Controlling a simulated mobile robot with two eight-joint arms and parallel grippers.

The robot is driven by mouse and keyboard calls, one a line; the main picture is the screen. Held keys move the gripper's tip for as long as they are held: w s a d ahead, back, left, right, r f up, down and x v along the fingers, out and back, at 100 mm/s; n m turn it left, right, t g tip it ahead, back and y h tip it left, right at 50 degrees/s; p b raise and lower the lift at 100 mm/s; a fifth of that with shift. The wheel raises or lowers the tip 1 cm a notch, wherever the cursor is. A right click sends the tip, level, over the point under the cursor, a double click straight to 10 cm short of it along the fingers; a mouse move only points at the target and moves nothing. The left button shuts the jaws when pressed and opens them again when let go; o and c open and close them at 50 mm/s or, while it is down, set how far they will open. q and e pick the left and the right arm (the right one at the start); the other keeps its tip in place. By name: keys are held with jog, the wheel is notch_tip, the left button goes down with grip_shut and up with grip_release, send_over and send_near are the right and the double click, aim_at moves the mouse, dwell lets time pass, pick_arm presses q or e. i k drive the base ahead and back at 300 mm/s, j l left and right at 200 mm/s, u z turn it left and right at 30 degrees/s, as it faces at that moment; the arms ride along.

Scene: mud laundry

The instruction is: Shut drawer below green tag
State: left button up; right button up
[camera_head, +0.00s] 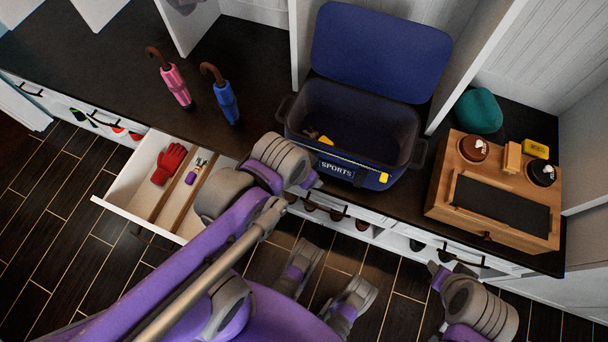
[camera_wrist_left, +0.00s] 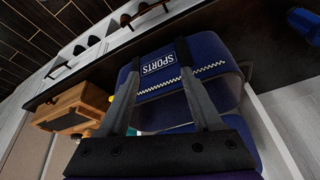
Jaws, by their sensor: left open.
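An open white drawer (camera_head: 125,190) sticks out of the bench front at the left of the head view. It holds a red glove (camera_head: 169,163) and a small purple-handled tool (camera_head: 194,172), with wooden dividers between. My left arm crosses over its right end and hides part of it. I cannot make out a green tag on or above this drawer. My left gripper shows in the left wrist view (camera_wrist_left: 158,60), open and empty, facing the blue sports bin (camera_wrist_left: 160,66); its fingers are hidden in the head view.
The dark bench top (camera_head: 90,55) carries a pink umbrella (camera_head: 175,85), a blue umbrella (camera_head: 226,101), the open sports bin (camera_head: 345,150) and a wooden box (camera_head: 495,205). A teal object (camera_head: 479,110) stands behind the box. Dark floor (camera_head: 50,210) lies clear left of the drawer.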

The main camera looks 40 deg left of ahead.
aim_at(167, 210)
jog(key=k+j, duration=0.2)
jog(key=k, duration=0.15)
jog(key=k+j, duration=0.2)
jog(key=k, duration=0.15)
jog(key=k+j+u, duration=0.1)
jog(key=u, duration=2.35)
jog(key=i+j+u, duration=0.15)
jog(key=j+u, duration=0.15)
jog(key=j, duration=0.15)
